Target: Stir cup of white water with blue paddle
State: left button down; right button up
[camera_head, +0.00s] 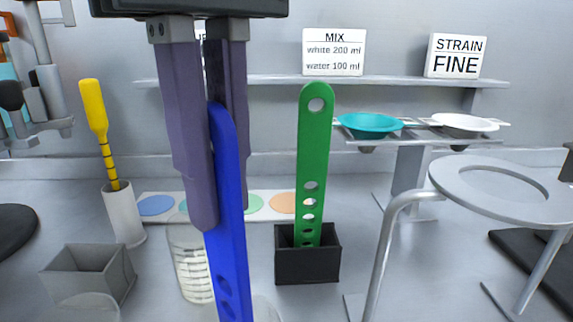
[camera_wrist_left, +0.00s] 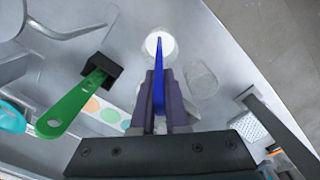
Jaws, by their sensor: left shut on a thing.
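My left gripper (camera_head: 225,218) is shut on the blue paddle (camera_head: 233,265), which hangs down between its fingers with the lower end out of frame. In the left wrist view the blue paddle (camera_wrist_left: 158,80) reaches out from my gripper (camera_wrist_left: 158,100), and its end overlaps the mouth of a cup with white contents (camera_wrist_left: 167,44). I cannot tell how deep the paddle is in it. In the head view only a sliver of a cup rim shows at the bottom, beside the paddle. My right gripper is not in view.
A green paddle (camera_head: 314,150) stands in a black holder (camera_head: 308,265). A clear cup (camera_head: 192,262) stands behind my gripper. A grey empty holder (camera_head: 88,272), a yellow-handled tool (camera_head: 95,110) in a white cylinder and a ring stand (camera_head: 460,175) stand around. Another clear cup (camera_wrist_left: 201,82) is close by.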

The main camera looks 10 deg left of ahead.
pick_arm(q)
notch_tip(320, 180, up, 14)
jog(key=p, duration=0.9)
jog(key=shift+r, duration=0.2)
